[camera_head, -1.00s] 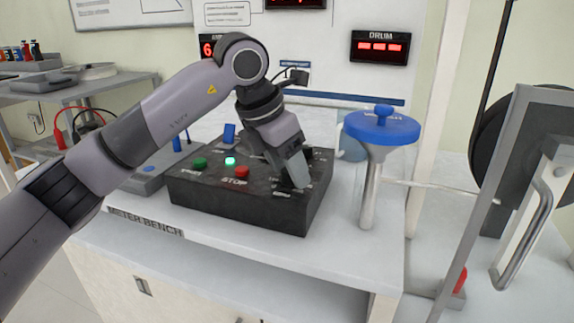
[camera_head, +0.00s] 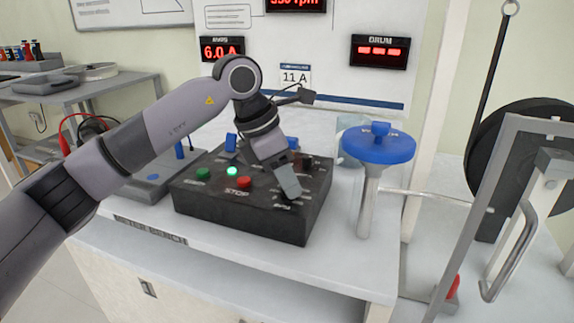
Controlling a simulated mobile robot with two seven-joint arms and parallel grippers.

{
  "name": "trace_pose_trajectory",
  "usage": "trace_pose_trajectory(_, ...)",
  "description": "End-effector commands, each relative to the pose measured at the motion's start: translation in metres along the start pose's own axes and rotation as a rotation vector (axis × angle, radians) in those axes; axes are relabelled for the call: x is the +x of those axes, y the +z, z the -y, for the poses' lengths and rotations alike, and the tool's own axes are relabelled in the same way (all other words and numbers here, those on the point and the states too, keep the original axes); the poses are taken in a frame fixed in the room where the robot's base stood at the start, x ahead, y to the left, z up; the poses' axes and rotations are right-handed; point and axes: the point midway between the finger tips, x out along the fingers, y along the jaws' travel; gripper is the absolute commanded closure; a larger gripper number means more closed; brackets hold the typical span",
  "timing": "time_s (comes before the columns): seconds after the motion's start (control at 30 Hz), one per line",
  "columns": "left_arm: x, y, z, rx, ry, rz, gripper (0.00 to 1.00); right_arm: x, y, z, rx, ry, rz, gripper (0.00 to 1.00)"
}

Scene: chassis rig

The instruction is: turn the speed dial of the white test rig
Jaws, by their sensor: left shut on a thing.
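The white test rig is a white bench (camera_head: 325,272) with a white back panel (camera_head: 240,85). A black control box (camera_head: 245,219) sits on it, with a green button (camera_head: 203,174), a lit green lamp (camera_head: 232,171) and a red stop button (camera_head: 244,182). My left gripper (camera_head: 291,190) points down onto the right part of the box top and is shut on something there. The speed dial is not seen clearly; the fingers cover that spot. My right gripper is not in view.
A blue handwheel (camera_head: 380,149) on a metal post stands right of the box. A grey frame with a handle (camera_head: 515,250) and a black drum (camera_head: 525,125) are at the right. Red displays (camera_head: 222,49) are on the panel. A side table (camera_head: 100,92) is at the left.

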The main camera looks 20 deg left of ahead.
Motion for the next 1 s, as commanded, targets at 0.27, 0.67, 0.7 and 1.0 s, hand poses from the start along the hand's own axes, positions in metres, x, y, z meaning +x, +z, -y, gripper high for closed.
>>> trace_pose_trajectory(0.27, -0.004, 0.002, -0.002, 0.233, -0.099, 0.001, 0.95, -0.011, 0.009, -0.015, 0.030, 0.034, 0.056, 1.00)
trace_pose_trajectory(0.67, -0.002, 0.002, -0.003, 0.475, -0.195, 0.002, 0.95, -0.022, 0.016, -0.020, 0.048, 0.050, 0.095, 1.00)
trace_pose_trajectory(0.7, -0.002, 0.002, -0.003, 0.489, -0.201, 0.002, 0.95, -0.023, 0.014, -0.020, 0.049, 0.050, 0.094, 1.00)
trace_pose_trajectory(1.0, -0.001, 0.002, -0.004, 0.547, -0.224, 0.002, 0.95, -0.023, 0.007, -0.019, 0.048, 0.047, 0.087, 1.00)
